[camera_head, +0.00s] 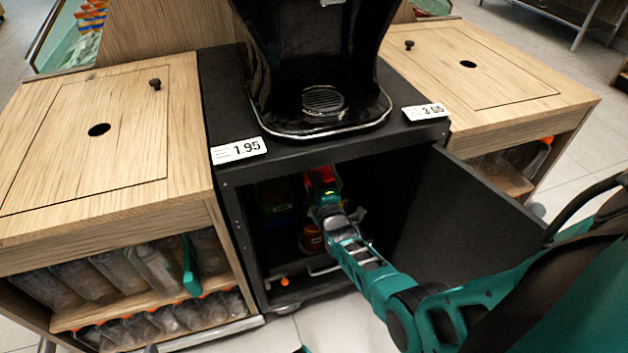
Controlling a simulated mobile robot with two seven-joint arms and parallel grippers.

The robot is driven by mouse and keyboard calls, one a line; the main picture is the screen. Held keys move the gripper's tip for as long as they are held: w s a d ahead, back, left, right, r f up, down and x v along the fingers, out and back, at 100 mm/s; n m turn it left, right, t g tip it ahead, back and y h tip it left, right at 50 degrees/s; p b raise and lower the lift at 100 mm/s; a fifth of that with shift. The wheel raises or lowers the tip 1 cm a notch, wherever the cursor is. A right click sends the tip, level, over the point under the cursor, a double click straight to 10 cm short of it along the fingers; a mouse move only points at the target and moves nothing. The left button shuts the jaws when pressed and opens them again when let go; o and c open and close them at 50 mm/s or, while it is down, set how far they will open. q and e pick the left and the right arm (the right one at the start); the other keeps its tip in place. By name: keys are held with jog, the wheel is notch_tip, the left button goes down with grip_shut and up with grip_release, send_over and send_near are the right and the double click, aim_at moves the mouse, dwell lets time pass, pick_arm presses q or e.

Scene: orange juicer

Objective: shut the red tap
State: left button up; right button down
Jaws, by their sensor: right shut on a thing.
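The red tap (321,179) shows as a small bright red part inside the open black cabinet, under the juicer. My right gripper (324,203) reaches into the cabinet from the lower right and is shut at the red part. The fingers and the cabinet's shadow hide much of the tap, so its exact handle angle cannot be told. My left gripper is not in view.
The black cabinet door (470,205) stands open to the right, close to my right arm. An orange-brown round item (311,240) sits inside below my gripper. Wooden counters (100,95) flank the cabinet, with bottles (150,265) on the left shelves. The juicer (315,60) stands on top.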

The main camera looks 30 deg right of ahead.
jog(key=shift+f+n, duration=0.2)
jog(key=shift+n, duration=0.9)
jog(key=c, duration=1.1)
grip_release()
jog(key=shift+s, duration=0.1)
